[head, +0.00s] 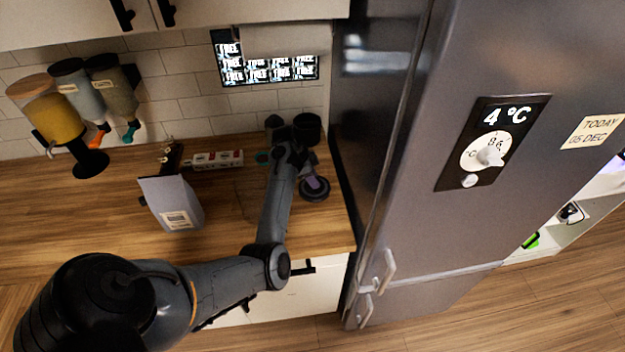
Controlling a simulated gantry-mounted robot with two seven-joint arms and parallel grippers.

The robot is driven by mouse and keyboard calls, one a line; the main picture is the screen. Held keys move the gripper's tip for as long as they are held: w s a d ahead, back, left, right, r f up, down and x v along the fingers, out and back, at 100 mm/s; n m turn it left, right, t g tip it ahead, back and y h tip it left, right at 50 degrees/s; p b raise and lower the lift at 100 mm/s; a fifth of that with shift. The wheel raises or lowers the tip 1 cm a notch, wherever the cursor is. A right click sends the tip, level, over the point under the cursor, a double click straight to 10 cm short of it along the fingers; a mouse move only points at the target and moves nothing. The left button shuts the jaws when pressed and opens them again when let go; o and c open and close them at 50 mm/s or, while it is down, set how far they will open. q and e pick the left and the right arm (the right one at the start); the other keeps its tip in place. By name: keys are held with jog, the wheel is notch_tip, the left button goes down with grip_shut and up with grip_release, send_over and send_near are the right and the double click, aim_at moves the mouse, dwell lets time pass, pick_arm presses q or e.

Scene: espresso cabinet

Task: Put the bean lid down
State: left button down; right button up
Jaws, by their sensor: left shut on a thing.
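My left arm reaches in from the lower left over the wooden counter. Its gripper (304,169) is small and partly hidden by my own wrist, at the counter's right end. A dark round disc with a purple-grey middle, which looks like the bean lid (314,195), is right at the gripper. The gripper is shut on it. I cannot tell whether the lid touches the counter or hangs just above it. My right gripper is not in view.
A grey bag with a label (175,203) stands on the counter left of my forearm. Dispensers (55,118) hang at left. The fridge (400,190) bounds the right; front-left counter is clear.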

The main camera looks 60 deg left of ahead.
pick_arm(q)
jog(key=shift+f, duration=0.5)
jog(key=shift+f, duration=0.2)
jog(key=c, duration=0.8)
grip_release()
jog(key=shift+r, duration=0.15)
